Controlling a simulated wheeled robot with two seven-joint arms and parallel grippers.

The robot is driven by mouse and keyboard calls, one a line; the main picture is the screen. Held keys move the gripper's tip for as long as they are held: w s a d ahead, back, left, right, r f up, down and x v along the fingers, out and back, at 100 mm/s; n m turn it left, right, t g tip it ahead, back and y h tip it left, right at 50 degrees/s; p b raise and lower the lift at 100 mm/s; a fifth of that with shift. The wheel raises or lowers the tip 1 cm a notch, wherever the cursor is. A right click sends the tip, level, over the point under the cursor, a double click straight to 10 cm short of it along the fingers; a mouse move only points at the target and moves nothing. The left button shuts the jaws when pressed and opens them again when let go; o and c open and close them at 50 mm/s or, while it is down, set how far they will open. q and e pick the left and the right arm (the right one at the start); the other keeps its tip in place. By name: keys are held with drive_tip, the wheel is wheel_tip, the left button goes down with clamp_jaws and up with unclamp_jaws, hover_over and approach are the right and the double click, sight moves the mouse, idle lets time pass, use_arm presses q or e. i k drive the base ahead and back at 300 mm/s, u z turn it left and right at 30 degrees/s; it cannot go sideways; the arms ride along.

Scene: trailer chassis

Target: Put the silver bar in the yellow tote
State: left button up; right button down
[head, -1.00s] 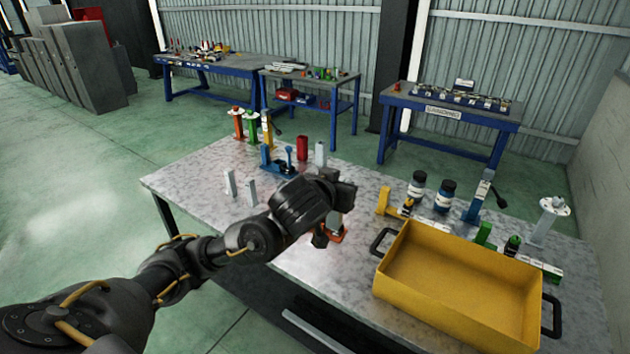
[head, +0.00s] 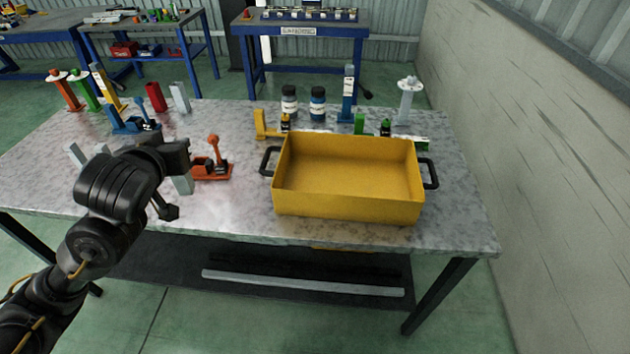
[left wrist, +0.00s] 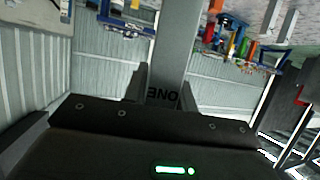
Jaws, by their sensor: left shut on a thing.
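My left gripper (head: 176,172) is over the left part of the table, left of the yellow tote. It is shut on a grey, square-sided silver bar (head: 184,185), whose end shows below the jaws. In the left wrist view the silver bar (left wrist: 178,50) runs straight out between the fingers. The yellow tote (head: 345,206) stands on the table, open and empty inside, with a black handle at each end. My right gripper is not in view.
An orange clamp (head: 212,170) stands between the gripper and the tote. Bottles (head: 289,104), a yellow block (head: 264,126) and a blue stand (head: 347,95) are behind the tote. More grey bars (head: 76,156) stand at the left. The table (head: 455,205) is clear right of the tote.

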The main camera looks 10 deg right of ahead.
sight(345, 193)
drive_tip(key=u, duration=1.85)
drive_tip(key=k, duration=1.65)
drive_tip(key=z, duration=2.3)
drive_tip(key=i, duration=0.5)
drive_tip(key=u, duration=0.05)
